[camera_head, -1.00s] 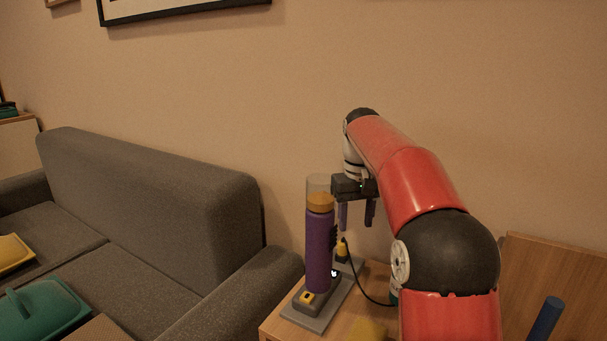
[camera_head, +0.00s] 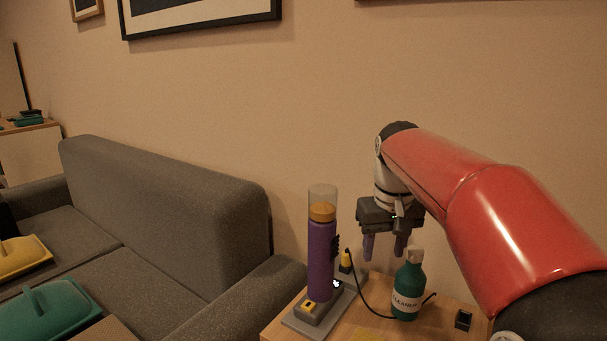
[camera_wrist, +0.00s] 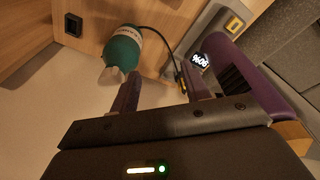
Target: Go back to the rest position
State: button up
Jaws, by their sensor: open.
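My gripper (camera_head: 383,246) hangs fingers down above the wooden side table, at the end of my red arm. Its two purple-grey fingers are apart, with nothing between them. They also show in the wrist view (camera_wrist: 163,95). A purple cylindrical device (camera_head: 320,258) with an orange-brown collar and a clear top stands upright on a grey base to the left of my gripper. In the wrist view the purple device (camera_wrist: 250,75) lies to the right of the fingers, with a lit display beside it.
A green cleaner bottle (camera_head: 408,290) stands on the wooden table (camera_head: 385,329), close to my gripper. A black cable (camera_head: 358,284) runs from a yellow plug (camera_head: 345,262). A grey sofa (camera_head: 170,215) is on the left. The wall is behind.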

jog(key=s+f+t, duration=0.2)
jog(key=s+f, duration=0.3)
jog(key=s, duration=0.6)
jog(key=s+f+m+t, duration=0.1)
jog(key=s+f, duration=0.3)
jog(key=s, duration=0.7)
jog(key=shift+s+f+m+t, duration=0.3)
jog(key=shift+s+f+t, duration=0.1)
jog(key=shift+d, duration=0.1)
